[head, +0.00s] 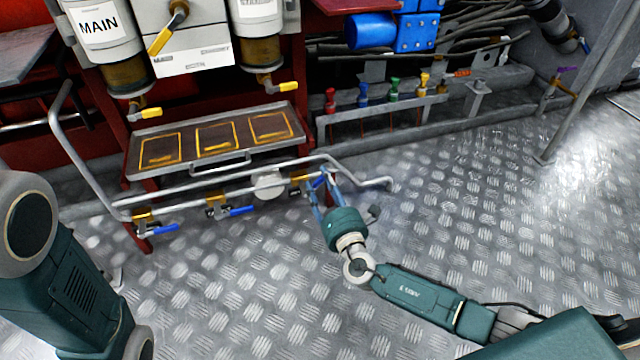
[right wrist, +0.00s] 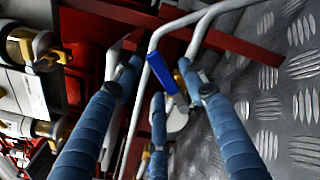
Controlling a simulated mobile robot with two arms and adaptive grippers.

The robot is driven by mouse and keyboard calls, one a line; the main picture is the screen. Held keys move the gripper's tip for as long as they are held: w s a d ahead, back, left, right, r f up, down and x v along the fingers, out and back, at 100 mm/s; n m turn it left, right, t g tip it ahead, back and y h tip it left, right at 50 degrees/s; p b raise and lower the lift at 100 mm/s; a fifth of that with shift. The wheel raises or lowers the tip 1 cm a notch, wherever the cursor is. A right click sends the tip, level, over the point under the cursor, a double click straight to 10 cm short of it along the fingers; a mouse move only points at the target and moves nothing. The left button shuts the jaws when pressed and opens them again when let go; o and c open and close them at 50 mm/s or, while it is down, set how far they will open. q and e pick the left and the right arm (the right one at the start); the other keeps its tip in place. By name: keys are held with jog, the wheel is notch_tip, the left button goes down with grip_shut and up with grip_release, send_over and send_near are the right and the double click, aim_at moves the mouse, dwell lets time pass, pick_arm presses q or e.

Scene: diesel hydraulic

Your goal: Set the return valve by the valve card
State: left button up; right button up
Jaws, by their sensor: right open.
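A low pipe under the tray carries several brass valves with blue lever handles: one at the left (head: 165,229), one in the middle (head: 228,210) and one at the right (head: 299,185). Which is the return valve I cannot read. My right gripper (head: 322,184) is open at the right valve. In the right wrist view a blue handle (right wrist: 162,74) lies between the spread fingertips of this gripper (right wrist: 163,84); contact is unclear. A white panel with small print (head: 195,61) hangs below a yellow-handled valve; its text is unreadable. My left gripper is out of view.
A grey guard rail (head: 250,170) runs close above the valve pipe and bends near my right gripper. A tray with yellow-outlined squares (head: 137,171) sits above. Coloured valves (head: 393,90) stand behind, to the right. The tread-plate floor (head: 470,210) is clear.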

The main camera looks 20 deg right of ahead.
jog(key=shift+w, duration=1.15)
grip_shut()
jog(key=shift+a, duration=0.1)
